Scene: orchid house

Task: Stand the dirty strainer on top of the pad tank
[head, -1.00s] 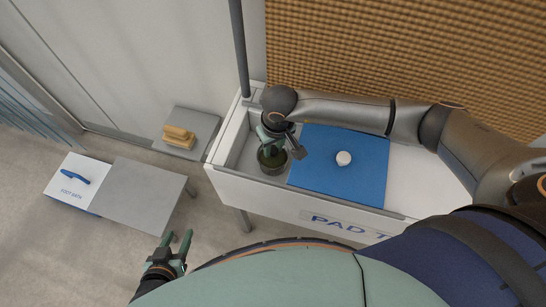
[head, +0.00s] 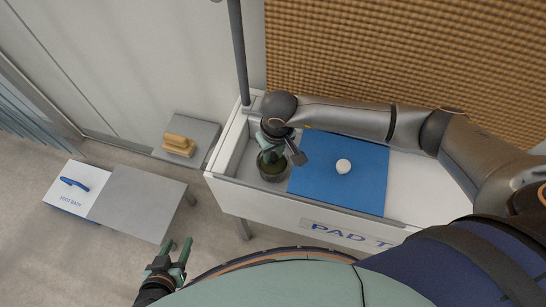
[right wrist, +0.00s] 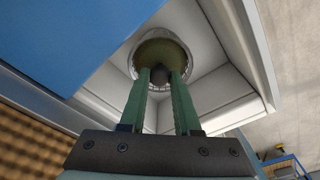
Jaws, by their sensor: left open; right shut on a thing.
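The pad tank (head: 270,192) is a long white trough with "PAD T" readable on its front. A blue lid (head: 370,185) covers its middle, and its left end is an open bay. My right gripper (head: 271,152) reaches down at that bay and is shut on the dirty strainer (head: 273,172), a dark, round, olive-coloured vessel. In the right wrist view the strainer (right wrist: 162,52) sits between the green fingertips (right wrist: 163,76), with pale tank walls around it. I cannot tell whether it touches the bay floor. My left gripper (head: 178,252) is open and empty over the floor.
A small white knob (head: 343,166) stands on the blue lid. A dark post (head: 240,60) rises behind the tank's left end. Left are a grey stand with a yellow brush (head: 179,145) and the foot bath (head: 72,200) with a blue handle. A woven wall (head: 400,50) stands behind.

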